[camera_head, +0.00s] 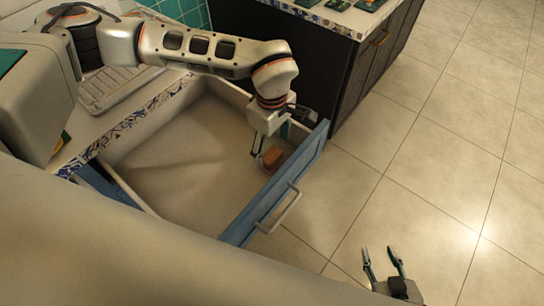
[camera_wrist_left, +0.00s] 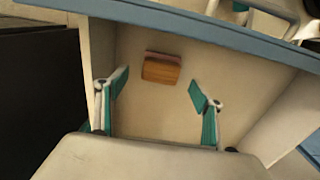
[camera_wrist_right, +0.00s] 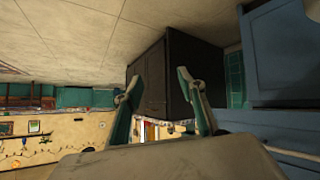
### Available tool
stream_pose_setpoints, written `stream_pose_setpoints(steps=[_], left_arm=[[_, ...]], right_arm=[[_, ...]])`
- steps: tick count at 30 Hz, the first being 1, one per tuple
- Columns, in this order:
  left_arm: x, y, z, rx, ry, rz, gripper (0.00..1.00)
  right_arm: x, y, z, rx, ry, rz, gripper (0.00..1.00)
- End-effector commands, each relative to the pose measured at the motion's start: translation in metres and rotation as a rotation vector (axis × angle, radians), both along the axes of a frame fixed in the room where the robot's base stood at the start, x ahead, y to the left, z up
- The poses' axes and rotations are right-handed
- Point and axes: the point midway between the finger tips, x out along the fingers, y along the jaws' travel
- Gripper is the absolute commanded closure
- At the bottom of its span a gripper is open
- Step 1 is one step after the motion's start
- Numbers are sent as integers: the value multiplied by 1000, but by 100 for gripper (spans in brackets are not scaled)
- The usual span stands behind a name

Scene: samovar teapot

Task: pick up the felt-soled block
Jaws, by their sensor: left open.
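The felt-soled block (camera_head: 273,157) is a small wooden block lying in the open drawer (camera_head: 180,160), near its blue front panel. In the left wrist view the block (camera_wrist_left: 161,69) shows a brown wood face and a thin pinkish layer along its far edge. My left gripper (camera_head: 268,146) is inside the drawer at the block. In the left wrist view its teal-padded fingers (camera_wrist_left: 157,90) are open and apart, with the block ahead of them and nothing held. My right gripper (camera_head: 383,260) is open and empty over the tiled floor; its fingers (camera_wrist_right: 160,90) stand apart in the right wrist view.
The drawer's blue front (camera_head: 285,185) with its metal handle (camera_head: 279,209) and its side walls surround my left gripper. A dark cabinet (camera_head: 350,75) stands just beyond the drawer. The rest of the drawer floor is bare. The tiled floor (camera_head: 440,150) on the right is clear.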

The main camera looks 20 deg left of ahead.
Motion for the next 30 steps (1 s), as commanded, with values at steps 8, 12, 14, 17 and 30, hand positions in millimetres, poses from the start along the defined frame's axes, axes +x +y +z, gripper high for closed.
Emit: stream_pose_setpoints(steps=[8, 12, 14, 17, 30], left_arm=[[-3, 0, -39, -1, 5, 1, 32], [-2, 0, -49, -1, 0, 1, 32], [-2, 0, -48, 0, -1, 0, 32], [-1, 0, -48, -1, -2, 0, 32], [-2, 0, -47, 0, -1, 0, 77]], right_arm=[[-2, 0, -8, -4, 6, 3, 60], [5, 0, -5, -6, -5, 4, 60], [8, 0, -3, -7, -10, 3, 60], [9, 0, -1, -6, -14, 3, 60], [5, 0, -3, -4, -7, 0, 60]])
